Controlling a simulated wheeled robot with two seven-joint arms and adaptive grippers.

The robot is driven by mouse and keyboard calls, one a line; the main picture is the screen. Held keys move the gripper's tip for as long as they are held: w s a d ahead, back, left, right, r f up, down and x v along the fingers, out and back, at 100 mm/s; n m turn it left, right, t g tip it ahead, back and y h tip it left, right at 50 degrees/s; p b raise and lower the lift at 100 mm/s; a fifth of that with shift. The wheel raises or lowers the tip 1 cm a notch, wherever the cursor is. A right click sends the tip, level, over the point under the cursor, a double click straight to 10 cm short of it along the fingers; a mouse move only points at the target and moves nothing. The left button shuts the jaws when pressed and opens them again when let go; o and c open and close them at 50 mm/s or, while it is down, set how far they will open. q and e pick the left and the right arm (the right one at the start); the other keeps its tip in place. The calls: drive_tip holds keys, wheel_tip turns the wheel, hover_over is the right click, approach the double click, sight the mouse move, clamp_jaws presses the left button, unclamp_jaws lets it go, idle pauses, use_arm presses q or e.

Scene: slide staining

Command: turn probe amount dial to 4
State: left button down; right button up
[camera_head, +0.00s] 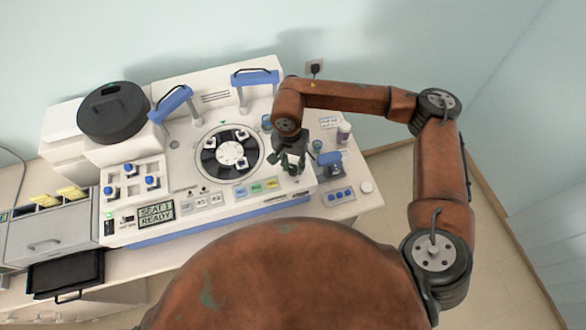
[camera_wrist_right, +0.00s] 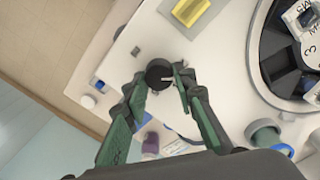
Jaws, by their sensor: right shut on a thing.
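The dial is a round black knob (camera_wrist_right: 157,74) with a white pointer line, on the white top of the staining machine in the right wrist view. My right gripper (camera_wrist_right: 161,82) has its two green-grey fingers on either side of the knob, shut on it. In the head view my right gripper (camera_head: 291,164) points down at the machine's right front part, and it hides most of the knob. The dial's numbers cannot be read in either view. My left gripper is not in view.
The white machine (camera_head: 190,130) carries a slide carousel (camera_head: 229,153), blue handles (camera_head: 255,77) and a display (camera_head: 156,214) reading "SEAT 1 READY". A yellow button (camera_head: 271,184) lies left of the gripper. Small bottles (camera_head: 343,133) and a blue device (camera_head: 330,162) stand close on the right.

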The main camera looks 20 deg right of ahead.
sight(293, 166)
drive_tip(key=m+b, duration=0.5)
drive_tip(key=b, duration=0.1)
drive_tip(key=shift+f, duration=0.2)
drive_tip(key=shift+d+r+m+b, duration=0.1)
drive_tip(key=shift+r+m+b, duration=0.1)
drive_tip(key=shift+m+b, duration=1.35)
drive_tip(key=shift+m, duration=0.35)
drive_tip(key=o, duration=1.2)
drive_tip(key=shift+c, duration=0.2)
drive_tip(key=shift+r, duration=0.15)
wheel_tip(293, 166, up, 12)
drive_tip(key=shift+w, duration=0.25)
